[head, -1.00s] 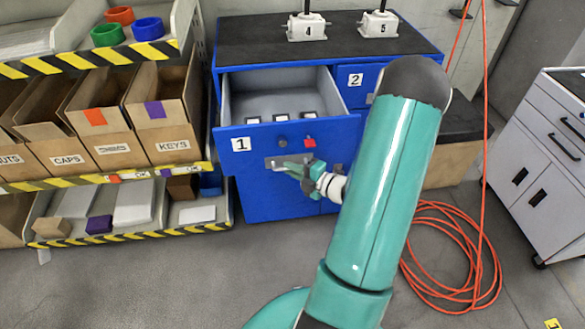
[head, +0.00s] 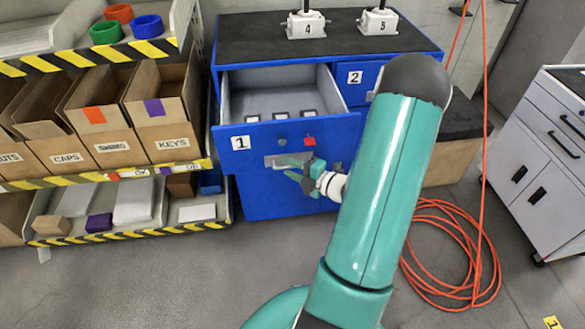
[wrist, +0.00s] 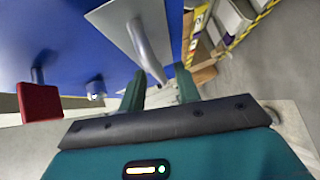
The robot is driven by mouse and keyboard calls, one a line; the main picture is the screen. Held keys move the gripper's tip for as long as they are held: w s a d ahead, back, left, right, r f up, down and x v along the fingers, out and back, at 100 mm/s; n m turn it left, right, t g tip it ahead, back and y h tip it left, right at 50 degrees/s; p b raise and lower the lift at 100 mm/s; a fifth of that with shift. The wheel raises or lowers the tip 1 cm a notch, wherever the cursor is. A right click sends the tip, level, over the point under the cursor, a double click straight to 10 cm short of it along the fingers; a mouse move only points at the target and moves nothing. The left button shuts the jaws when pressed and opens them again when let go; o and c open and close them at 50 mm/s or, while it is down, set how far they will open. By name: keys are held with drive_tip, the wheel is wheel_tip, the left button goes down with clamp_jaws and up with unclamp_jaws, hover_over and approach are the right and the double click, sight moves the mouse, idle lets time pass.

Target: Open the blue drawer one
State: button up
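The blue drawer marked 1 (head: 255,165) stands pulled out of the blue cabinet, and its grey inside shows in the head view. Its metal handle (head: 272,162) is on a plate on the drawer front. My gripper (head: 289,167) is at the handle. In the wrist view my gripper (wrist: 160,88) has its two green fingers apart, with the end of the curved handle (wrist: 145,50) between them and a gap around it. The fingers look open and not clamped on the handle.
A red square piece (head: 310,141) and a round knob (head: 282,142) sit on the drawer front above the handle. Shelves with cardboard boxes (head: 160,120) stand at left. An orange hose (head: 445,265) lies coiled at right. A grey cabinet (head: 540,150) stands farther right.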

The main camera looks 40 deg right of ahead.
drive_tip(key=v, duration=1.3)
drive_tip(key=shift+s, duration=0.4)
drive_tip(key=w+a+r+n+g+y, duration=0.25)
drive_tip(key=a+r+n+g, duration=0.35)
drive_tip(key=a+n, duration=0.65)
drive_tip(key=w+a+r+n+g+y, duration=0.25)
drive_tip(key=a+r+n+g, duration=0.3)
drive_tip(key=a+n, duration=0.75)
drive_tip(key=s+a+r+n+h, duration=0.1)
drive_tip(key=r+n, duration=0.3)
drive_tip(key=n, duration=0.5)
drive_tip(key=s+a+r+n+h, duration=0.1)
drive_tip(key=r+n+h, duration=0.3)
drive_tip(key=n, duration=0.5)
drive_tip(key=s+a+r+n+t+h, duration=0.1)
drive_tip(key=s+a+r+n+h, duration=0.1)
drive_tip(key=n, duration=0.8)
drive_tip(key=shift+a+r+h, duration=0.6)
drive_tip(key=shift+a+r, duration=0.15)
drive_tip(key=shift+r, duration=0.25)
